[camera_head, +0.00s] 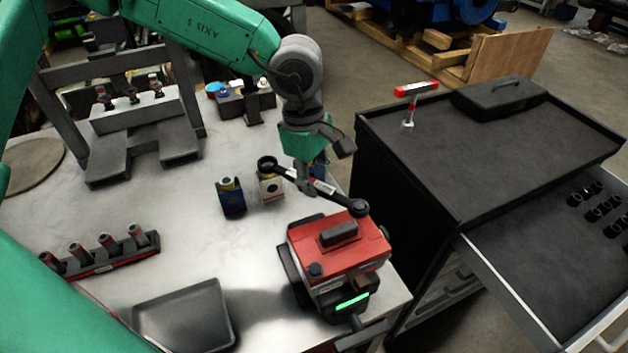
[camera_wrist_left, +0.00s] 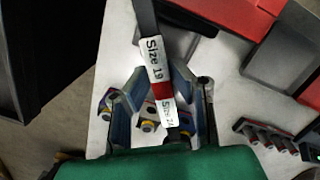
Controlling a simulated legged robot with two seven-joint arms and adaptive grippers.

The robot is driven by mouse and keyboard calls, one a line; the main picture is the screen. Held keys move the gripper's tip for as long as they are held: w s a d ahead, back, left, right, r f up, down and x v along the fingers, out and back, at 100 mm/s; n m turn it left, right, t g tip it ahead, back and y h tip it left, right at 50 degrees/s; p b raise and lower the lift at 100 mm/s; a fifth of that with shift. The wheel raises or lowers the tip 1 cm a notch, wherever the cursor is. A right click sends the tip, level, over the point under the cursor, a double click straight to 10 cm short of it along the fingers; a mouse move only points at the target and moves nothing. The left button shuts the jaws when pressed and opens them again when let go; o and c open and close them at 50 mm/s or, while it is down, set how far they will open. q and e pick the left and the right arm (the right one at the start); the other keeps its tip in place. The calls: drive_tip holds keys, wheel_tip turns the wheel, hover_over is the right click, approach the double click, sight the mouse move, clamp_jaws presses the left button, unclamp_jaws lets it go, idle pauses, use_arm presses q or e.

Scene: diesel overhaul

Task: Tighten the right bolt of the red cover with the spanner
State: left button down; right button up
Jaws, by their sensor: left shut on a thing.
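The red cover (camera_head: 345,245) sits on a dark box near the table's right front edge, with a black handle on top. A dark bolt (camera_head: 315,269) shows at its front left corner. My left gripper (camera_head: 316,183) is shut on the spanner (camera_head: 335,194), above the table behind the cover. In the left wrist view, the spanner (camera_wrist_left: 145,18) runs between the fingers (camera_wrist_left: 162,82), with a "Size 19" label. The spanner's near ring end is over the cover's back right corner and hides any bolt there. I cannot tell if it is seated. My right gripper is not in view.
A black toolbox cabinet (camera_head: 480,140) with an open drawer stands close on the right. A black tray (camera_head: 222,335), a rack of several cylinders (camera_head: 100,262) and two small cans (camera_head: 231,198) stand on the table. The table middle is clear.

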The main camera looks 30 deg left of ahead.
use_arm(q)
drive_tip(key=w+m, duration=0.2)
drive_tip(key=shift+d+m, duration=0.25)
drive_tip(key=shift+m, duration=0.05)
drive_tip(key=shift+s+a+r+n, duration=0.25)
drive_tip(key=shift+s+r+n, duration=0.75)
drive_tip(key=shift+n, duration=0.3)
drive_tip(key=shift+f, duration=0.1)
